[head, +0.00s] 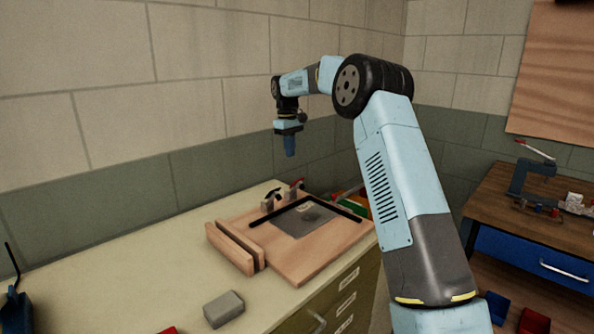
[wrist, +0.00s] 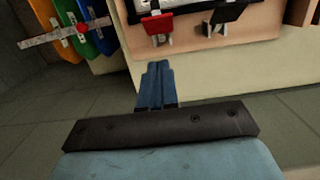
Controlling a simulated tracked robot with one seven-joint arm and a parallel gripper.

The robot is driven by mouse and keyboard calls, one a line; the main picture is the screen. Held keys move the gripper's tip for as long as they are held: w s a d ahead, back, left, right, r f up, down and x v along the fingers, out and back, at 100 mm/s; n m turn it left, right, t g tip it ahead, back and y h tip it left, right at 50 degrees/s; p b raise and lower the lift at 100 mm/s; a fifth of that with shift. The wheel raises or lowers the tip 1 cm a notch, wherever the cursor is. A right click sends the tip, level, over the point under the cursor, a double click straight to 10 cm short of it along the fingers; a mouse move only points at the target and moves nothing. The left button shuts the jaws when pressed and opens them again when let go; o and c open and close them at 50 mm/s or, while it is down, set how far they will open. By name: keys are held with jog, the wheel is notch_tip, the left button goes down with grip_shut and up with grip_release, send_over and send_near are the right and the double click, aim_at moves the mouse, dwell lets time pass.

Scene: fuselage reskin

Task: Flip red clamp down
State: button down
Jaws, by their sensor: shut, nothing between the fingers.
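The red clamp (head: 297,186) stands at the back edge of a wooden fixture board (head: 300,268) on the bench. Its red handle appears raised and tilted in the head view; the red clamp (wrist: 158,24) also shows near the top of the wrist view. A second clamp with a black handle (head: 269,200) stands to its left; in the wrist view the black clamp (wrist: 227,15) is to its right. My gripper (head: 290,153) hangs above and behind the clamps, apart from both. Its blue fingers (wrist: 158,70) are together and empty.
A dark grey panel (head: 302,219) lies on the board inside a black frame. A wooden rail (head: 232,248) is at the board's left. Coloured bins (wrist: 88,30) with a metal strip across them are beside the board. A grey block (head: 223,309) lies on the front bench. The wall is close behind.

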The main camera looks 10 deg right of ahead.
jog(key=f, duration=0.1)
jog(key=s+d+f, duration=0.1)
jog(key=f, duration=0.1)
jog(key=s+f, duration=0.1)
jog(key=f, duration=0.1)
jog(key=shift+d+f, duration=0.2)
jog(key=shift+f, duration=0.05)
jog(key=shift+s+d+f, duration=0.3)
jog(key=shift+s+f, duration=0.1)
jog(key=shift+f, duration=0.2)
